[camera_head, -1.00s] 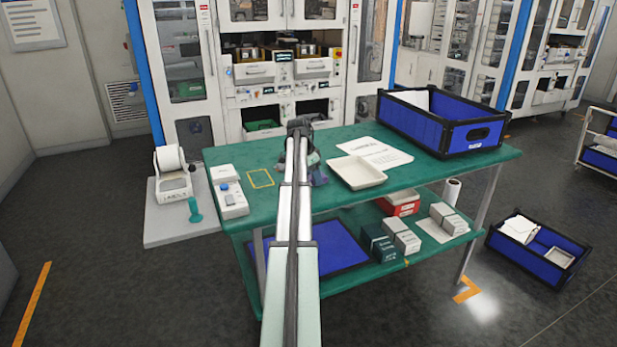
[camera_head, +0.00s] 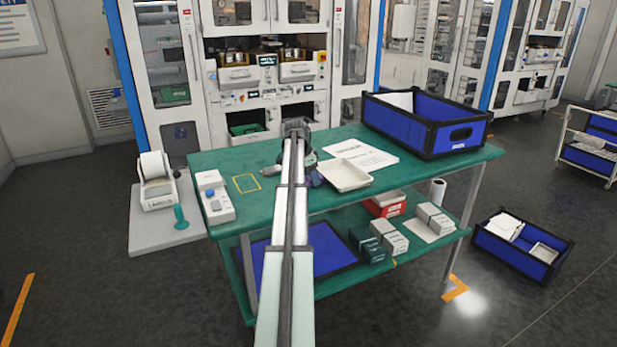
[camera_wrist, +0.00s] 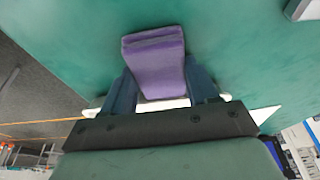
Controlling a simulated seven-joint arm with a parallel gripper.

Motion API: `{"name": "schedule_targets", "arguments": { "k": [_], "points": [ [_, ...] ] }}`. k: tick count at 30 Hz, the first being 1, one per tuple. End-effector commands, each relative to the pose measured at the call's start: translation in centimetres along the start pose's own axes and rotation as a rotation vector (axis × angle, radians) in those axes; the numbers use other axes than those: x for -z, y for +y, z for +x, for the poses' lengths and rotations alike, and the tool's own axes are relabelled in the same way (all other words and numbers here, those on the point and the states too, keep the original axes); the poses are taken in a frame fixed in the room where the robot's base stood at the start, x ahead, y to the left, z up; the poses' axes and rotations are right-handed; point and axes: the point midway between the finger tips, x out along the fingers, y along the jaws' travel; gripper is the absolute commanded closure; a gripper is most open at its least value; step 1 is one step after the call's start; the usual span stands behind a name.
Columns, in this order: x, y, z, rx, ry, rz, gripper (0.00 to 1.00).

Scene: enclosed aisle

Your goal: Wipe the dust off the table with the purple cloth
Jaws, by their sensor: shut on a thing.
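The purple cloth (camera_wrist: 155,62) is a folded, thick pad. In the wrist view it sits between the two fingers of my gripper (camera_wrist: 162,92), which is shut on it. Below the cloth is the green tabletop (camera_wrist: 265,55); I cannot tell whether the cloth touches it. In the head view the green table (camera_head: 225,165) stands ahead, and my gripper (camera_head: 311,177) is over its middle, just left of the white tray (camera_head: 344,176), partly hidden by my arm. I cannot make out any dust in either view.
A blue crate (camera_head: 418,135) stands at the table's back right, with a paper sheet (camera_head: 375,159) beside it. A white control box (camera_head: 213,195) is at the left end. A yellow outlined square (camera_head: 246,183) marks bare tabletop. Another blue crate (camera_head: 522,246) is on the floor.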

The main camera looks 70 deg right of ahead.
Motion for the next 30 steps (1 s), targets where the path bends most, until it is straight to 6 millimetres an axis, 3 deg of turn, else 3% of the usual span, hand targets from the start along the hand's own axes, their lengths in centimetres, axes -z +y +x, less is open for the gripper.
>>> {"name": "schedule_targets", "arguments": {
  "k": [30],
  "points": [
    [-5.5,-0.1,-0.9,-0.005,-0.010,-0.004,0.66]
  ]
}}
